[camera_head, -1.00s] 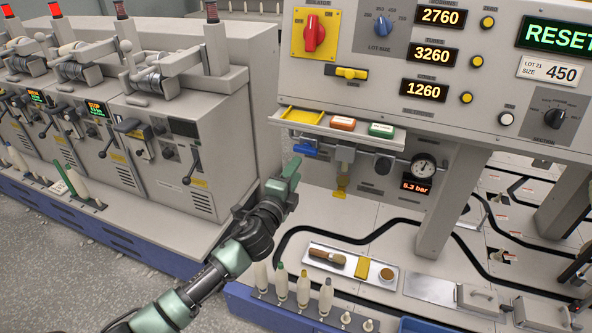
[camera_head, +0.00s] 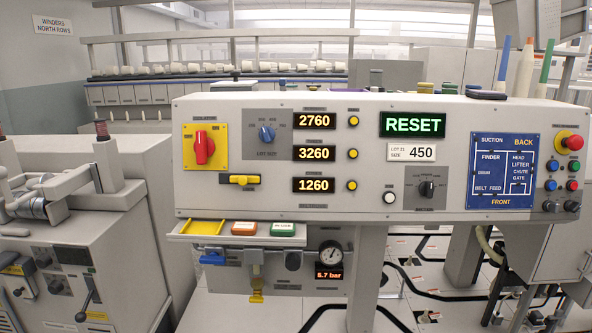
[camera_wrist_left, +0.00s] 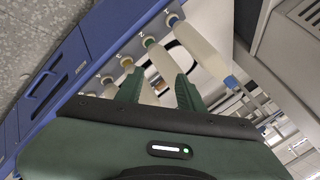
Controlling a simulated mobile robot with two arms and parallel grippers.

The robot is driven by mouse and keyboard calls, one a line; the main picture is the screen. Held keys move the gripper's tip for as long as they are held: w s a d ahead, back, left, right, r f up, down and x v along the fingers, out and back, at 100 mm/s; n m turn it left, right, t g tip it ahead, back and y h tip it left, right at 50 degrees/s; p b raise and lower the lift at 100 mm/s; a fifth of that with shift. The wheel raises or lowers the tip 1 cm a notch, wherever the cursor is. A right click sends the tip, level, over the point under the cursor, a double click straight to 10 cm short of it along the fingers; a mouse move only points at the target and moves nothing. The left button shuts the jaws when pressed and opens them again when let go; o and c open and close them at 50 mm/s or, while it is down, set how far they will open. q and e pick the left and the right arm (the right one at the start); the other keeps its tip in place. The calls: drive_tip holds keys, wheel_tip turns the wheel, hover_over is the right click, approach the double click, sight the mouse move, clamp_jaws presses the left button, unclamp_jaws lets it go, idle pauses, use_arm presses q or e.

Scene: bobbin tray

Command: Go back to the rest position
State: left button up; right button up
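My left gripper (camera_wrist_left: 160,73) shows in the left wrist view with its two green fingers apart. I see nothing held between them; pale bobbins show beyond the fingers. The nearest big bobbin (camera_wrist_left: 203,50) stands on a peg of the blue-edged ledge (camera_wrist_left: 97,42), apart from the gripper. Neither gripper shows in the head view, and my right gripper is in no view.
The control panel (camera_head: 292,200) fills the middle of the head view. A grey machine (camera_head: 120,215) stands at the left. Blue drawers (camera_wrist_left: 52,78) show in the left wrist view.

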use_arm(q)
drive_tip(key=s+d+f+n+g, duration=0.1)
drive_tip(key=s+f, duration=0.5)
drive_tip(key=s, duration=0.7)
drive_tip(key=s+d+f+n+g, duration=0.1)
drive_tip(key=s+f+n+g, duration=0.3)
drive_tip(key=s, duration=1)
drive_tip(key=s+d+f+n+g, duration=0.1)
drive_tip(key=s+f+n+g, duration=0.1)
drive_tip(key=s+f, duration=0.6)
drive_tip(key=s, duration=0.5)
drive_tip(key=shift+s+f+n+g+h, duration=0.2)
drive_tip(key=shift+n+g+h, duration=0.1)
drive_tip(key=shift+g, duration=0.1)
